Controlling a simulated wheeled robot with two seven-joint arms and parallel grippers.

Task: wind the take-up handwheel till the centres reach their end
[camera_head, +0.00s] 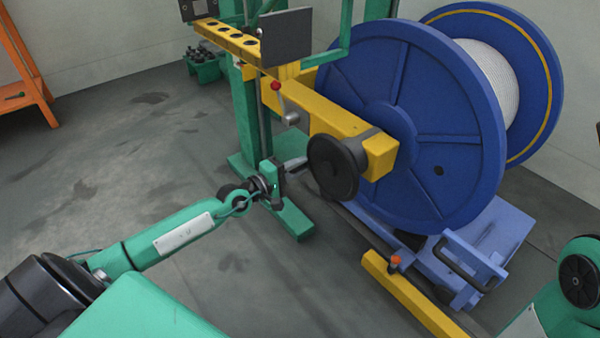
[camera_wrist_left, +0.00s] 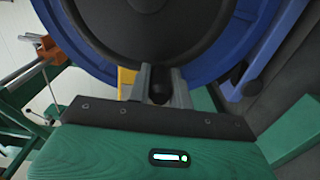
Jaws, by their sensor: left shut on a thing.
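The take-up handwheel (camera_head: 335,172) is a dark round disc on the end of the yellow arm (camera_head: 375,153), in front of the big blue reel (camera_head: 405,125). My left gripper (camera_head: 298,164) is at the handwheel's left side. In the left wrist view the dark handwheel (camera_wrist_left: 150,28) fills the top, and my left gripper's fingers (camera_wrist_left: 160,78) are shut on its short dark handle (camera_wrist_left: 158,93). The centres are hidden behind the yellow arm and the reel. My right gripper is out of view; only part of my right arm shows at the lower right.
A green post and foot (camera_head: 290,217) stand just behind my left gripper. A red-knobbed lever (camera_head: 278,90) is above it. A yellow floor rail (camera_head: 412,298) and a blue reel cradle (camera_head: 490,250) lie to the right. The floor at the left is clear.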

